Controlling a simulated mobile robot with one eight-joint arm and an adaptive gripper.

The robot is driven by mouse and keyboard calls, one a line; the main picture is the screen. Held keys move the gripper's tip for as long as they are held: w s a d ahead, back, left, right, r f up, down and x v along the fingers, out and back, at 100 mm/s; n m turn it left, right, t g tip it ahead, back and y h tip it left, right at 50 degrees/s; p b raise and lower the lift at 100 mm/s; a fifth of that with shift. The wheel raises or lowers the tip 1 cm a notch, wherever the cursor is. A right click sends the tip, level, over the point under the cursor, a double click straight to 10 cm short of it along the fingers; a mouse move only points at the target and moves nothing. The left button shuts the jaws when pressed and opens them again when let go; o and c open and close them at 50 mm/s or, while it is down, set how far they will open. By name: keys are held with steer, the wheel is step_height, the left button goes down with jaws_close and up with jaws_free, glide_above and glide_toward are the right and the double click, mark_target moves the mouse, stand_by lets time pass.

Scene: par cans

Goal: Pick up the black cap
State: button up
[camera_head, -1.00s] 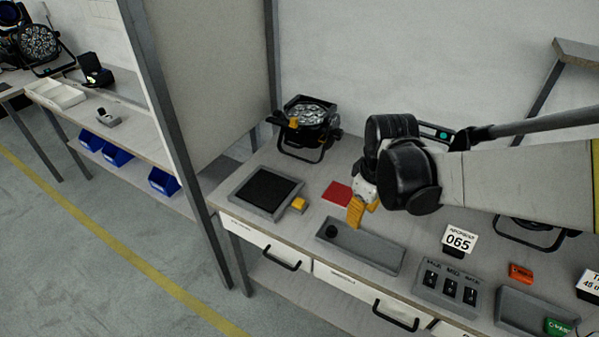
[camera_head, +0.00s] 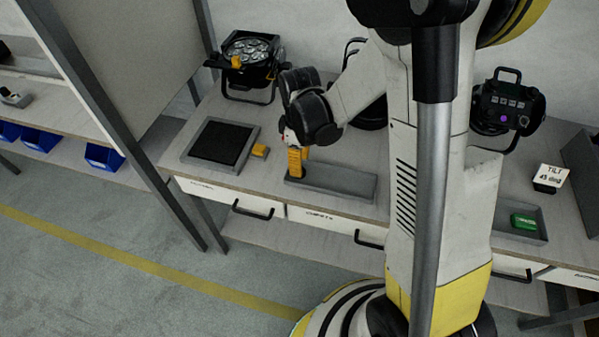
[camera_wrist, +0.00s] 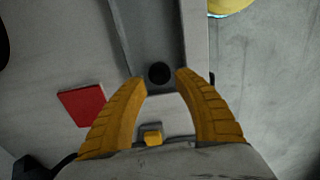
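The black cap (camera_wrist: 159,73) is a small round black disc lying in a shallow grey tray (camera_wrist: 186,30), near one end of it. In the wrist view it shows between and just beyond the tips of my gripper (camera_wrist: 161,80). The yellow fingers are apart, with nothing between them. In the head view my gripper (camera_head: 297,165) points down over the left end of the grey tray (camera_head: 345,183). The cap is hidden there behind the fingers.
A black pad in a grey frame (camera_head: 222,143) and a small yellow block (camera_head: 260,150) lie left of the tray. A red square (camera_wrist: 82,105) lies beside the tray in the wrist view. A stage light (camera_head: 250,55) stands behind. My arm blocks the middle of the bench.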

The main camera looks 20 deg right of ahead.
step_height(320, 180, down, 4)
steer(key=shift+w+a+r+b, duration=0.15)
steer(key=shift+r+b, duration=0.1)
steer(key=shift+b, duration=0.4)
steer(key=shift+r, duration=0.1)
steer(key=c, duration=0.4)
steer(key=shift+r, duration=0.1)
steer(key=shift+r+p, duration=0.3)
steer(key=shift+p, duration=0.05)
step_height(320, 180, up, 4)
steer(key=shift+r+p, duration=0.1)
steer(key=shift+p, duration=1)
steer(key=s+d+r+p, duration=0.1)
steer(key=d+r, duration=0.1)
steer(key=d, duration=0.1)
steer(key=s+d+r+p, duration=0.1)
steer(key=d+r, duration=0.1)
steer(key=d, duration=0.2)
steer(key=s+d+r+p, duration=0.1)
steer(key=s+d+r, duration=0.1)
steer(key=d, duration=0.2)
